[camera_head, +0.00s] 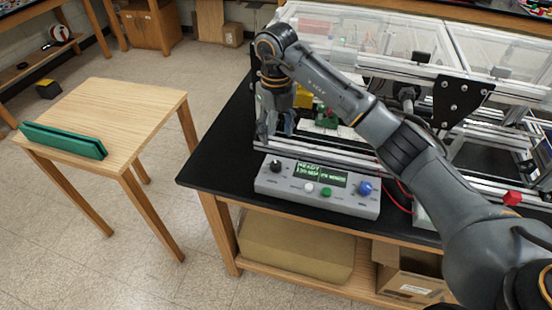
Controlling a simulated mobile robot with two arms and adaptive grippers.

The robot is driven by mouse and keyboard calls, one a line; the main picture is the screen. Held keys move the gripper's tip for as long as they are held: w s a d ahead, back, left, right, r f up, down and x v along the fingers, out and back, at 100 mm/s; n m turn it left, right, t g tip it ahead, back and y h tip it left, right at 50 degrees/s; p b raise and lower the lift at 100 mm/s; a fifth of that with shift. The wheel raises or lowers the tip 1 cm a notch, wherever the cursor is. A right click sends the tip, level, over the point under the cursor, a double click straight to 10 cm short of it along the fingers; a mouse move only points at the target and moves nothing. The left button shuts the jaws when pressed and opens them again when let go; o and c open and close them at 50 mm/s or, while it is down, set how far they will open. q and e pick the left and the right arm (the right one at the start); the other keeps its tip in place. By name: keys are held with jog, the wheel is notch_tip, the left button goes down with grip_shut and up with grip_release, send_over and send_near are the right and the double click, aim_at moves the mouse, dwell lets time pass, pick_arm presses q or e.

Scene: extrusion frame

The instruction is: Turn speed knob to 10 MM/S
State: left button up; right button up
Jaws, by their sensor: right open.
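A grey control box (341,205) sits at the front edge of the black-topped bench. It carries a black knob (276,166) at its left, a lit green display (320,174), a white button (309,187), a green button (326,191) and a blue knob (364,188) at its right. The labels are too small to read, so I cannot tell which is the speed knob or its setting. My right gripper (276,136) is open, pointing down just behind and above the black knob, and appears empty. My left gripper is out of view.
An aluminium extrusion frame with clear panels (370,35) stands behind the box, under my right arm. A red button (512,198) is at the right. A wooden table (135,110) with a green object (64,140) stands left, with open floor between.

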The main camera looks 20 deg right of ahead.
aim_at(276, 164)
notch_tip(276, 164, down, 11)
jog(key=p, duration=0.3)
jog(key=shift+f, duration=0.2)
grip_shut()
